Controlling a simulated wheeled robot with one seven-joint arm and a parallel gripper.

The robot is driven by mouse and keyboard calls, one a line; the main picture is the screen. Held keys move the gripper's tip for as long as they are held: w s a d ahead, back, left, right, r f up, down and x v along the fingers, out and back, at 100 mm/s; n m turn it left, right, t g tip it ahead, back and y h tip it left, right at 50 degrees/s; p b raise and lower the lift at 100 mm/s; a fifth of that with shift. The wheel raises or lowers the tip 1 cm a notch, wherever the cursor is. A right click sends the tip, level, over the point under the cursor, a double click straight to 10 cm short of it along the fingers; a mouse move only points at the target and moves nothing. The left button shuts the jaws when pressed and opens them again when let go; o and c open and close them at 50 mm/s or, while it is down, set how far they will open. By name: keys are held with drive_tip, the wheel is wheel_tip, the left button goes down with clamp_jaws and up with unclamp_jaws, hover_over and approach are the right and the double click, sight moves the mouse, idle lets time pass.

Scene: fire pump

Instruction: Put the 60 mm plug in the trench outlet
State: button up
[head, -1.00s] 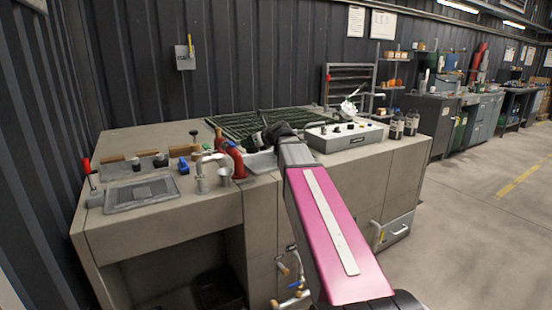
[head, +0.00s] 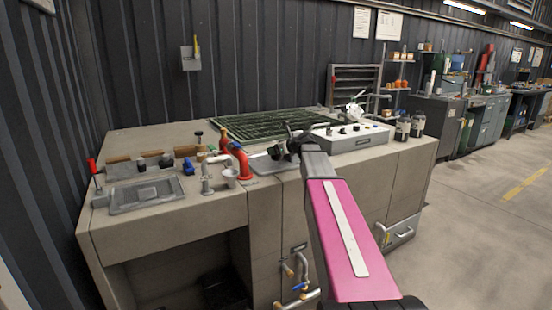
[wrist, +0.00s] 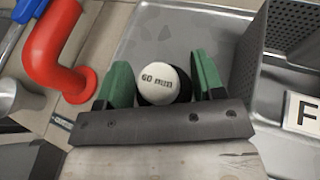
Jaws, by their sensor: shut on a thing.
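The 60 mm plug (wrist: 159,80) has a white round top marked "60 mm" and a dark body. It sits between the green finger pads of my gripper (wrist: 162,84), which is shut on it. In the head view my gripper (head: 283,146) is over the bench, right of the red pipe. In the wrist view a grey metal tray (wrist: 190,30) lies behind the plug. The plug's lower end is hidden. I cannot make out the trench outlet for certain in either view.
The red bent pipe (wrist: 50,50) stands close left of my gripper. A perforated metal box (wrist: 282,40) and a plate marked "F" (wrist: 303,112) are at the right. A green grating (head: 265,123) lies behind, and a control box (head: 350,137) stands to the right.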

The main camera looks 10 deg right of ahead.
sight(276, 157)
drive_tip(key=shift+f, duration=1.85)
drive_tip(key=shift+f, duration=0.15)
drive_tip(key=o, duration=1)
